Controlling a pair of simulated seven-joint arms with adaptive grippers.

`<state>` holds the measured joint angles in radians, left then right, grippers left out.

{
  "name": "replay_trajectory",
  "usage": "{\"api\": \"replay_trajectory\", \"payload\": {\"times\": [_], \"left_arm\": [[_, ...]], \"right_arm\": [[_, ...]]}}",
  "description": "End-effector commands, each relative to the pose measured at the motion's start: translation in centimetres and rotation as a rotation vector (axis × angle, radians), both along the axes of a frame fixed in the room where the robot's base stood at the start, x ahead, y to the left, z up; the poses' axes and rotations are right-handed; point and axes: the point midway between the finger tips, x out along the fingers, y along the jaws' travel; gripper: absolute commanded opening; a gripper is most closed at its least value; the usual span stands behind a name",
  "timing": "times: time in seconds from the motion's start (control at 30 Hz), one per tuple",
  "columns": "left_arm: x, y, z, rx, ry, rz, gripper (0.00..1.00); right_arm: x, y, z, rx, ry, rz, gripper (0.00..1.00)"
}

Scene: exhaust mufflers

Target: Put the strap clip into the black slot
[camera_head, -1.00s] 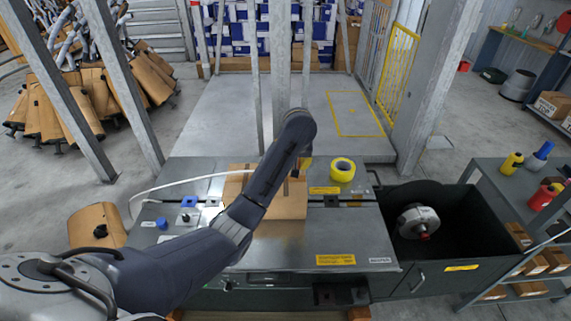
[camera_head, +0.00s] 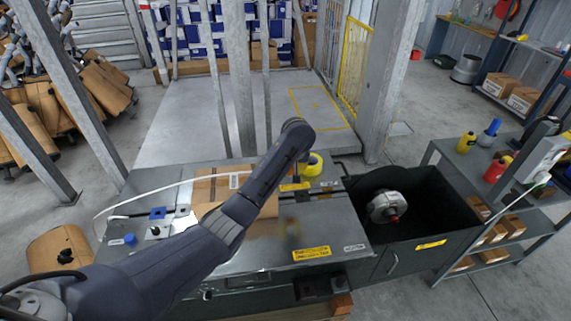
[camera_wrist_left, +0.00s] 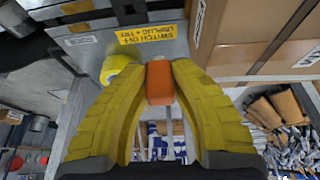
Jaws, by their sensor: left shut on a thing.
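My left gripper (camera_wrist_left: 160,76) has yellow ridged fingers and is shut on an orange block (camera_wrist_left: 160,88), which could be the strap clip; I cannot be sure. In the head view my dark arm link hides most of this gripper and the block. The white strap (camera_head: 147,194) arcs from the bench's left end toward the cardboard box (camera_head: 208,187). Which dark gap in the bench is the black slot I cannot tell. My right gripper is out of view.
A yellow tape roll (camera_head: 313,166) stands on the metal bench (camera_head: 340,225) behind the arm. A black bin (camera_head: 430,208) holding a metal reel is at right, beside a shelf cart (camera_head: 455,155) with bottles.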

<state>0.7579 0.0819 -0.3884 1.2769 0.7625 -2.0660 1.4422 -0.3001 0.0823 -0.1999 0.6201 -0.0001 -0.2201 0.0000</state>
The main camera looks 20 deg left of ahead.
Motion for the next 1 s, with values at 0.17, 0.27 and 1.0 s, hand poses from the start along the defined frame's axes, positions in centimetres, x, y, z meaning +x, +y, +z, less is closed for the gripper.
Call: {"api": "replay_trajectory", "payload": {"times": [0.17,0.27,1.0], "left_arm": [[0.5,-1.1,-2.0,0.0,0.002,0.001,0.0],[0.8,-1.7,-3.0,0.001,0.001,-0.001,0.0],[2.0,-4.3,-7.7,0.001,0.0,0.0,0.0]], "right_arm": [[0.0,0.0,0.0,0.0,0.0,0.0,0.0],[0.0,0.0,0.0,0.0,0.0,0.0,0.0],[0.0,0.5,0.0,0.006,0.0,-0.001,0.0]]}}
